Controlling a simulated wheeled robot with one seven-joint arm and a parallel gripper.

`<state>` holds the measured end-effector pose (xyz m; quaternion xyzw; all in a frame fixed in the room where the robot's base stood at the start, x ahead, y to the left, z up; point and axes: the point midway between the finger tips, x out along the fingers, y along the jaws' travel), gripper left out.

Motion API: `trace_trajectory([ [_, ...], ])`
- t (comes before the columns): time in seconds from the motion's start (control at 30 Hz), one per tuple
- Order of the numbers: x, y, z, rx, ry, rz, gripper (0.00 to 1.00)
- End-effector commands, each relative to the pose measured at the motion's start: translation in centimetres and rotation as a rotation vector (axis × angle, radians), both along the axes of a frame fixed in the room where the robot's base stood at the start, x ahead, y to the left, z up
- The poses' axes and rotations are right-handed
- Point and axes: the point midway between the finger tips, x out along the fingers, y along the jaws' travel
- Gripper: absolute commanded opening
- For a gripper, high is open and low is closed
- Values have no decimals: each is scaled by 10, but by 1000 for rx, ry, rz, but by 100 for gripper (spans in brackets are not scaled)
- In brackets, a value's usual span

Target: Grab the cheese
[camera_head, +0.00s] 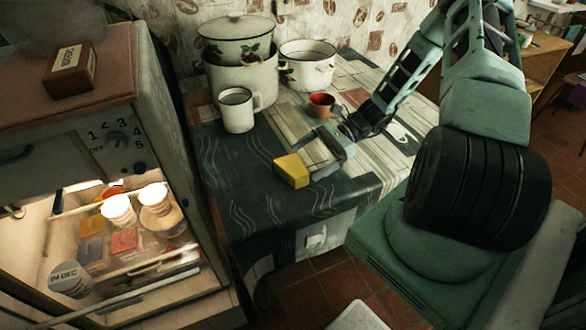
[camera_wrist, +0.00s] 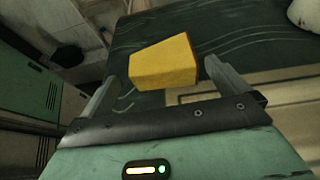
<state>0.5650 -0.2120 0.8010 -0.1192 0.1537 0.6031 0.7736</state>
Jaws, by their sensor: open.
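The cheese (camera_head: 292,171) is a yellow block near the front edge of the table, on its dark patterned cloth. In the wrist view the cheese (camera_wrist: 164,63) shows ahead of my gripper, between the lines of its two fingers. My gripper (camera_head: 322,158) is open, just to the right of the cheese in the head view. Its fingers (camera_wrist: 160,82) are spread apart in the wrist view. I cannot tell whether either finger touches the cheese.
A white mug (camera_head: 237,110), a large lidded pot (camera_head: 240,75), a white pot (camera_head: 307,65) and a small red-brown cup (camera_head: 321,105) stand farther back on the table (camera_head: 240,180). An open, lit fridge (camera_head: 190,312) with food is at left.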

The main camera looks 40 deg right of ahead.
Motion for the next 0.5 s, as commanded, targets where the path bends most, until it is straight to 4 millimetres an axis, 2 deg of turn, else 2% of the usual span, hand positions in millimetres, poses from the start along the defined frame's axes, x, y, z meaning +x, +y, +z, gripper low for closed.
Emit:
trace_trajectory([
  [0.1, 3, 13, -5, 1, 0, 1, 100],
  [0.27, 6, 22, -9, 1, 0, 1, 100],
  [0.5, 14, 52, -20, 3, 2, 1, 100],
])
